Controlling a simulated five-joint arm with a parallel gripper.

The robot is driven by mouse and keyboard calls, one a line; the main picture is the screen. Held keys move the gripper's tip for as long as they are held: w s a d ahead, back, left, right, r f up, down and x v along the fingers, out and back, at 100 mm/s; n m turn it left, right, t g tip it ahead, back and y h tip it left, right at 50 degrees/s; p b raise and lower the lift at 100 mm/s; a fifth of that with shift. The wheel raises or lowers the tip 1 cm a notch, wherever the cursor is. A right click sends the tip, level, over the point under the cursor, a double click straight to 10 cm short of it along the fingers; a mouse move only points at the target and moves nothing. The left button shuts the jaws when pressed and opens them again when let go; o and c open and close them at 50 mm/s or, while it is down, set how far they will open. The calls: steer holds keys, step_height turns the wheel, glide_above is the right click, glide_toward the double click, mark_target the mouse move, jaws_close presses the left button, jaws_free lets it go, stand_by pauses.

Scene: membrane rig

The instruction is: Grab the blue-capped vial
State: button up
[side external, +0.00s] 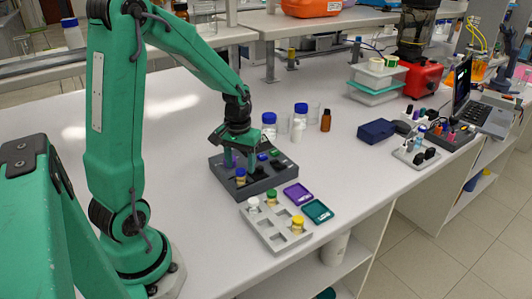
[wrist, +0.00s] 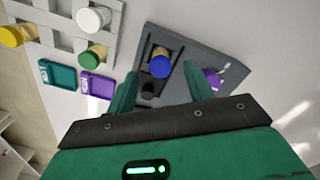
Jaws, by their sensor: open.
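The blue-capped vial (wrist: 161,66) has a yellowish body and stands in the dark grey block (wrist: 172,40). In the side view the vial (side external: 240,174) is at the block's near left part, below my gripper (side external: 238,158). In the wrist view my gripper (wrist: 160,77) is open, with one green finger on each side of the blue cap. I cannot tell how far above the cap the fingertips are. A purple-capped vial (wrist: 212,79) is just outside the right finger, partly hidden by it.
A light grey rack (side external: 262,229) in front of the block holds white-, green- and yellow-capped vials. Purple (side external: 298,194) and teal (side external: 317,211) trays lie beside it. Blue-capped bottles (side external: 269,122) and a brown bottle (side external: 326,121) stand behind. The table left of the block is clear.

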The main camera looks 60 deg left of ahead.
mark_target(241, 171)
steer(key=shift+f, duration=2.05)
steer(key=c, duration=1.1)
steer(key=shift+o, duration=0.2)
steer(key=shift+r, duration=0.15)
steer(key=shift+r, duration=0.85)
step_height(241, 171, up, 2)
steer(key=shift+r, duration=0.2)
steer(key=s+d+r, duration=0.1)
steer(key=d+r, duration=0.5)
steer(key=d, duration=0.5)
steer(key=shift+s+d+r, duration=0.25)
steer(key=shift+d+r, duration=0.05)
steer(key=shift+r, duration=0.05)
